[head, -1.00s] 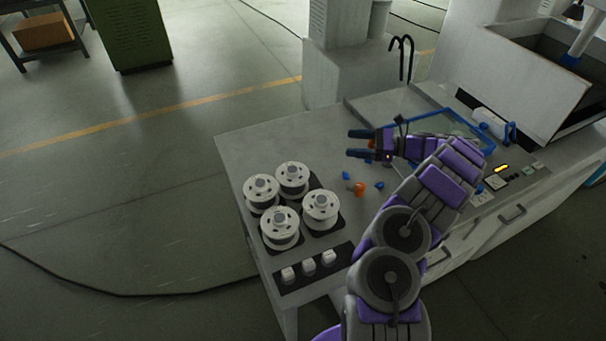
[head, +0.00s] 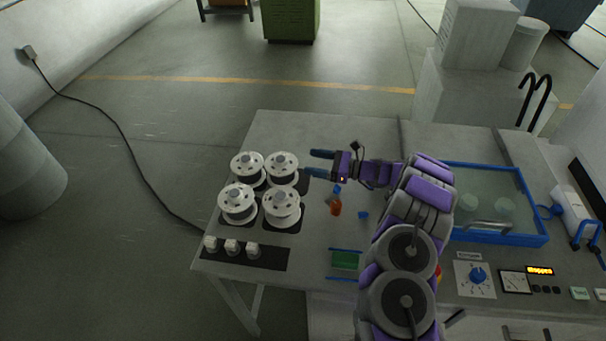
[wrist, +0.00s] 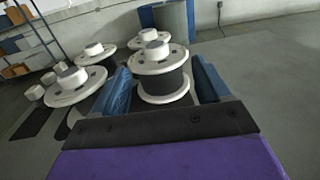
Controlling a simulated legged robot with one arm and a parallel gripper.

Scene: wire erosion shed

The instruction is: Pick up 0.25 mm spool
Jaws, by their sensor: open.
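Four white flanged spools stand upright on dark pads on the bench: back left (head: 247,165), back right (head: 283,163), front left (head: 238,203) and front right (head: 281,207). No size marking is readable, so I cannot tell which is 0.25 mm. My gripper (head: 320,163) is open and empty, pointing left, just right of the back right spool and apart from it. In the wrist view, the nearest spool (wrist: 160,85), with dark winding, appears ahead between the blue fingers. Another spool (wrist: 76,88) lies to its left, with the others behind.
Several white knobs (head: 232,247) sit on a dark strip before the spools. Small orange (head: 336,208) and blue (head: 363,215) pieces lie right of them. A blue-framed tank (head: 500,238) and control panel (head: 475,275) occupy the right side.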

